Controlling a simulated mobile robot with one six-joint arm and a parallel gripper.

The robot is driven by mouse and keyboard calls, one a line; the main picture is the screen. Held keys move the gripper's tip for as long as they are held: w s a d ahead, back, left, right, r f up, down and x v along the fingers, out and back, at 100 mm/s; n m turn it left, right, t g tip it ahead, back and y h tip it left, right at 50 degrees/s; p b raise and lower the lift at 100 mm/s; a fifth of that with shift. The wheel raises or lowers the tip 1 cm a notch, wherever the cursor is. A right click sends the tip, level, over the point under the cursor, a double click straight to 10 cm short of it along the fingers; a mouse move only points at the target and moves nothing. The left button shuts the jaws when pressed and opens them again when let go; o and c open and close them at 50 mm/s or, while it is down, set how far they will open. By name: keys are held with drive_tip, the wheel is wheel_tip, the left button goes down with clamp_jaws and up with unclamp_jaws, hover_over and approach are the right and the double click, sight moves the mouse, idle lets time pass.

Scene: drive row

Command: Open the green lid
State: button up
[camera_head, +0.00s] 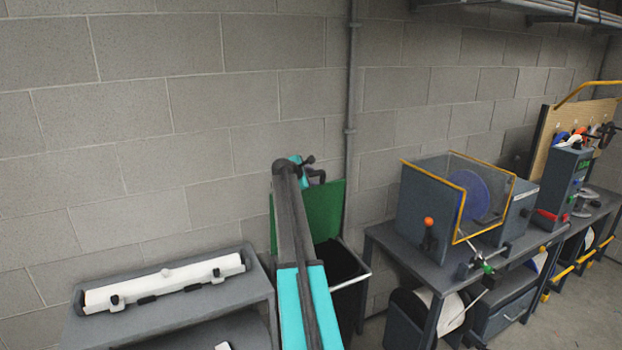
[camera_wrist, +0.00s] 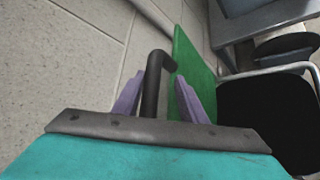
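The green lid (camera_head: 329,210) stands raised, close to upright, at the back of a dark bin (camera_head: 347,290). The bin's black inside shows below and in front of it. In the wrist view the green lid (camera_wrist: 190,62) runs up beyond my fingers, with a black bent handle (camera_wrist: 154,85) at its left face. My gripper (camera_wrist: 159,80) has its two purple fingers apart, one on each side of the handle. A gap shows between the handle and the right finger. In the head view my arm hides part of the lid and bin.
A grey bench (camera_head: 190,312) with a white long fixture (camera_head: 165,283) stands left of the bin. A workbench (camera_head: 395,245) with a guarded machine (camera_head: 430,205) stands to the right. A block wall with a vertical pipe (camera_head: 351,110) is behind the lid.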

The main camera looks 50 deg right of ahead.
drive_tip(key=shift+a, duration=0.15)
drive_tip(key=b+v, duration=0.5)
drive_tip(key=v, duration=0.8)
drive_tip(key=shift+a+r, duration=0.25)
drive_tip(key=shift+s+f, duration=0.1)
